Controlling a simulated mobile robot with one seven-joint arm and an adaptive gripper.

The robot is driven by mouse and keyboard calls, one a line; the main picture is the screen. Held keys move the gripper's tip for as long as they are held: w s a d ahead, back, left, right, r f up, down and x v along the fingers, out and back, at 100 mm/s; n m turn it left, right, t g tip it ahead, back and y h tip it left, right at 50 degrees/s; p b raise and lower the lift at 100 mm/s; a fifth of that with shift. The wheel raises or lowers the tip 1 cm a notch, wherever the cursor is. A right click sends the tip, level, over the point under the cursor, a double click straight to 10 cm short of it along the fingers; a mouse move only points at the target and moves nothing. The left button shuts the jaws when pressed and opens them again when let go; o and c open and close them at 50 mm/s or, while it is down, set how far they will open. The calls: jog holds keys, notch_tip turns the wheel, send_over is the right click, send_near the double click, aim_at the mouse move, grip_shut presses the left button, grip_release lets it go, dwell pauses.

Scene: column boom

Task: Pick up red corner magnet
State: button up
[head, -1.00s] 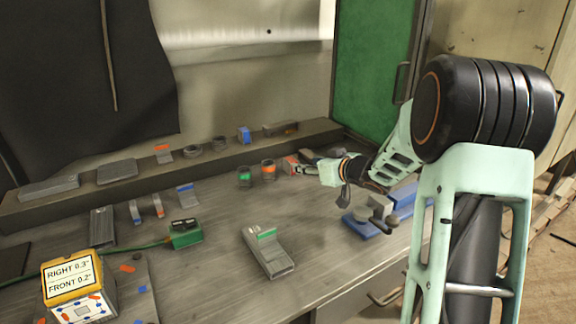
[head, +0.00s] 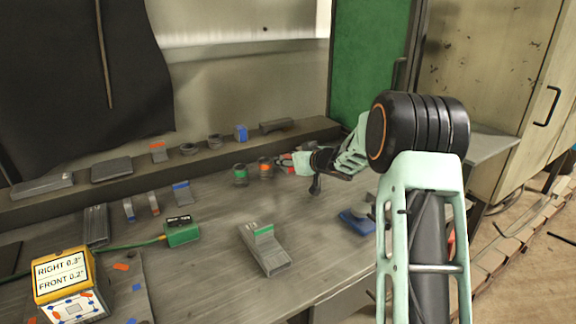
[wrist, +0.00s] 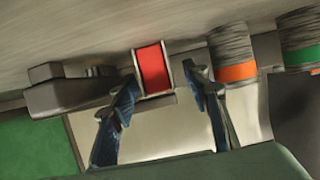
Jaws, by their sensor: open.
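The red corner magnet (wrist: 153,68) shows in the wrist view as a red face between grey side plates. It lies between the two fingertips of my gripper (wrist: 161,78), closer to the left finger. The fingers are open, with a gap on the right side of the magnet. I cannot tell how deep it sits between them. In the head view my gripper (head: 291,161) is at the back of the bench, and only a small red part of the magnet (head: 284,157) shows; the rest is hidden.
An orange-banded spool (head: 265,168) and a green-banded spool (head: 240,174) stand just left of my gripper. A raised ledge (head: 217,153) behind holds several small parts.

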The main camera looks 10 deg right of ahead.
jog(key=shift+c, duration=0.4)
grip_shut()
jog(key=shift+r, duration=0.15)
